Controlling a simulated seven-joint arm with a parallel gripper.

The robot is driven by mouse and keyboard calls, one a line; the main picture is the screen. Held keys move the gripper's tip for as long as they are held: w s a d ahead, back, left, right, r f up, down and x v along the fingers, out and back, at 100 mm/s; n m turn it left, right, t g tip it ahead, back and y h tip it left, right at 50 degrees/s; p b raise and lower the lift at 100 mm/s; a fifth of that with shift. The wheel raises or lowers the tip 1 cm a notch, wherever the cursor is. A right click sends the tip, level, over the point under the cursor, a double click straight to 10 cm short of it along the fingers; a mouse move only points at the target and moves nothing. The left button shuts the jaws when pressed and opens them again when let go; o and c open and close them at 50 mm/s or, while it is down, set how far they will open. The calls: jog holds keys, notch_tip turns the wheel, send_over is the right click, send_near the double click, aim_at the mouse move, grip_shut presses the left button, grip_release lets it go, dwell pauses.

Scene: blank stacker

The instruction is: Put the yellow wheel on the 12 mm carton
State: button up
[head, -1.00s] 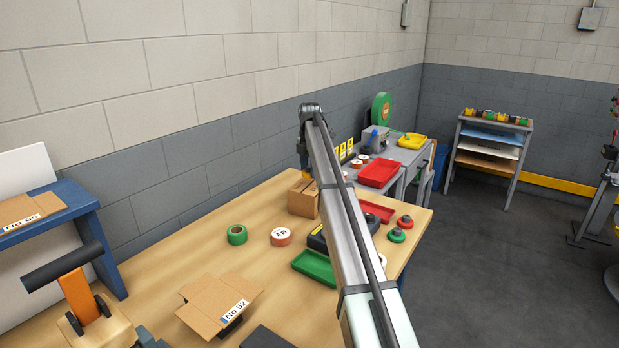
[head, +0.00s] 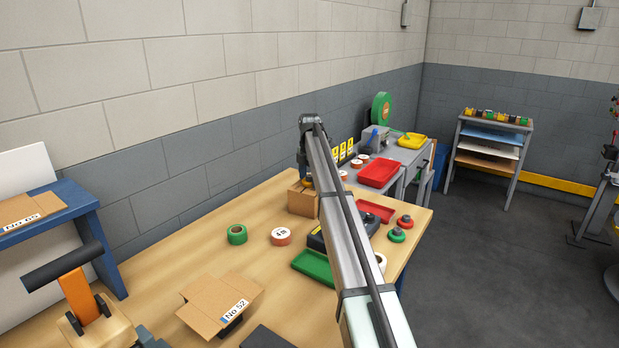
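My gripper (head: 307,181) hangs at the far end of my arm, low over a small brown cardboard carton (head: 301,203) at the back of the wooden bench. A small dark and yellowish patch shows at the gripper's tip, at the carton's top. I cannot tell whether this is the yellow wheel, nor whether it touches the carton. The gripper's fingers are too small to read as open or shut. No 12 mm marking is legible on the carton. My arm hides part of the bench to its right.
On the bench (head: 190,258) are a green tape roll (head: 237,234), a white-topped orange roll (head: 281,236), a green tray (head: 313,266), a red tray (head: 375,211) and an open carton marked No 52 (head: 205,300). Red (head: 405,222) and green (head: 397,235) wheel-like pieces stand near the right edge.

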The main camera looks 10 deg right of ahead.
aim_at(309, 176)
notch_tip(309, 176, up, 12)
jog(key=shift+r, duration=0.15)
dwell(0.7)
